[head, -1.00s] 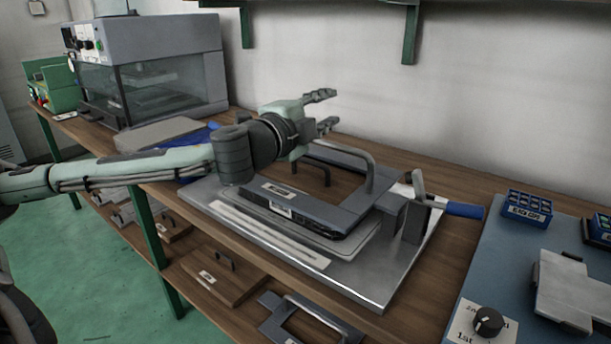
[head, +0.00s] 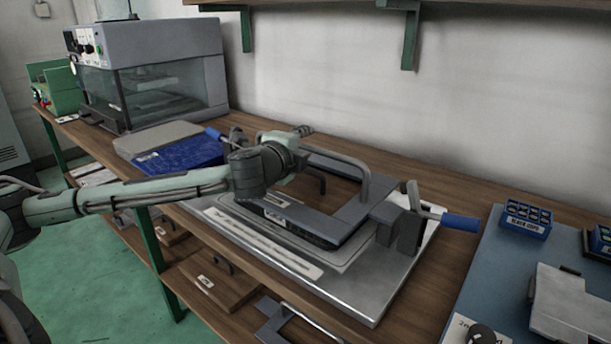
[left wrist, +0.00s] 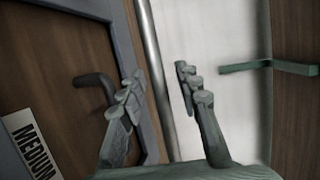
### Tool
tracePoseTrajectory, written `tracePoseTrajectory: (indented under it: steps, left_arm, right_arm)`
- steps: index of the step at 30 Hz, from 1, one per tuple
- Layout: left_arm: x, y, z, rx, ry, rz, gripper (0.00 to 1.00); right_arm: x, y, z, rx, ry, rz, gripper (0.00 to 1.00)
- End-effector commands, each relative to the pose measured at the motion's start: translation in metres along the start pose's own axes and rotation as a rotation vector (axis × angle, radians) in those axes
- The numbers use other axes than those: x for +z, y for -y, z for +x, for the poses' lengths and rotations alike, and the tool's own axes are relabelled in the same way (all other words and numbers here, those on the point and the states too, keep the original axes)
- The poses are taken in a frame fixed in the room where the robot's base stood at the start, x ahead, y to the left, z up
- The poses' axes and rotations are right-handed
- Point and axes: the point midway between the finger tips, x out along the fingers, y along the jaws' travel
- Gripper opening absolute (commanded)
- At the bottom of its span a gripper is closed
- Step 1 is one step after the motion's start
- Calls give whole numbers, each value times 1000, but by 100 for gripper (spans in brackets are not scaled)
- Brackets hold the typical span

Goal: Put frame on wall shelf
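A dark grey rectangular frame (head: 350,213) lies on a metal base plate (head: 375,290) on the bench, with an arched grey handle (head: 355,165) above it. The left wrist view shows part of the frame (left wrist: 128,45) and its MEDIUM label. My left gripper (head: 303,132) is above the frame's far-left part, near the handle; its fingers are mostly hidden in the head view. In the left wrist view my left gripper (left wrist: 158,80) is open, with a silver bar seen behind the finger gap. The wall shelf (head: 500,7) runs along the top, on green brackets. My right gripper is not in view.
A blue-handled lever clamp (head: 458,221) stands at the plate's right. A grey-and-glass cabinet (head: 165,75) and a blue pad (head: 180,157) are at the left. A blue mat (head: 490,270) with a blue cup block (head: 526,219) is at the right. A lower shelf holds further panels.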

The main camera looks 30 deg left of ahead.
Motion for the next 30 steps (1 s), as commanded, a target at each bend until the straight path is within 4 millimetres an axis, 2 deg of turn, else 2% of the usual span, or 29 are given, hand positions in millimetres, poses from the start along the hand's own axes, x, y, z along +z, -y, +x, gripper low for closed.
tracePoseTrajectory:
  steps: [4, 11, 20, 30]
  left_arm:
    - [-1, 2, 15, -2, -1, -3, 33]
    - [0, 1, 16, -2, -1, -1, 33]
    - [0, 1, 16, -2, -1, -1, 0]
    - [0, 1, 16, -2, -1, -1, 0]
  right_arm:
    - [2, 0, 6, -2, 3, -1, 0]
    - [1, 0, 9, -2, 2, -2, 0]
    - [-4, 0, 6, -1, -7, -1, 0]
    - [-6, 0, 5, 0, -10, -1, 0]
